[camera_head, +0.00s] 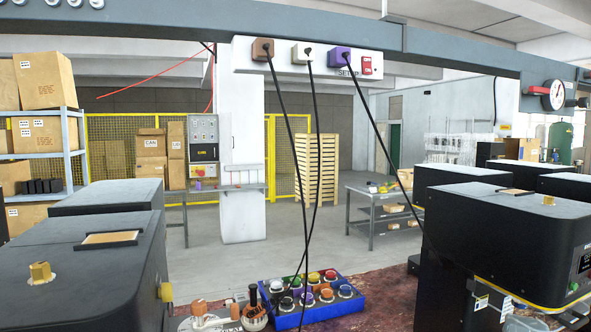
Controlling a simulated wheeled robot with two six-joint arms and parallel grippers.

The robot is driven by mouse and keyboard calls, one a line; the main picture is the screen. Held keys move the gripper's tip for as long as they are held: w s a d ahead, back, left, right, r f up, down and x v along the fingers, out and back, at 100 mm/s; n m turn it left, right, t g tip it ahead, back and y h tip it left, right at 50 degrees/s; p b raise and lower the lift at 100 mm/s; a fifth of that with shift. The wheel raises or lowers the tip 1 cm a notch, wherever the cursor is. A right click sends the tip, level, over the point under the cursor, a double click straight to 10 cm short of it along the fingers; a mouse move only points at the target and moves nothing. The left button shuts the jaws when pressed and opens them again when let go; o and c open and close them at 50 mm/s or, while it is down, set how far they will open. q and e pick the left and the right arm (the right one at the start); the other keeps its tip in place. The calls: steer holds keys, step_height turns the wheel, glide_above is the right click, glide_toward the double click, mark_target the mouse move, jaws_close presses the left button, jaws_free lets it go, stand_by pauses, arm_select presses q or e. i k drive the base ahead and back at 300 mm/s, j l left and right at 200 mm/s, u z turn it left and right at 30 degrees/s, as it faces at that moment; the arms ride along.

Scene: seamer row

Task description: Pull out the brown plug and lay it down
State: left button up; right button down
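The brown plug (262,49) sits in the left part of a white power strip (322,71) fixed under a grey overhead beam. A cream plug (302,54) and a purple plug (341,58) sit in the same strip to its right. A black cable hangs from each plug. The brown and cream plugs' cables cross low down, above the table. The purple plug's cable runs down to the right, behind the black machine. Neither of my grippers shows in the head view.
A red switch (367,65) is at the strip's right end. Below, a reddish table (385,285) bears a blue tray (318,317) of coloured knobs and several small items to its left. Black machines (85,262) (505,235) stand on both sides.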

mark_target(260, 46)
steer(key=l+u, duration=0.3)
steer(key=l, duration=1.95)
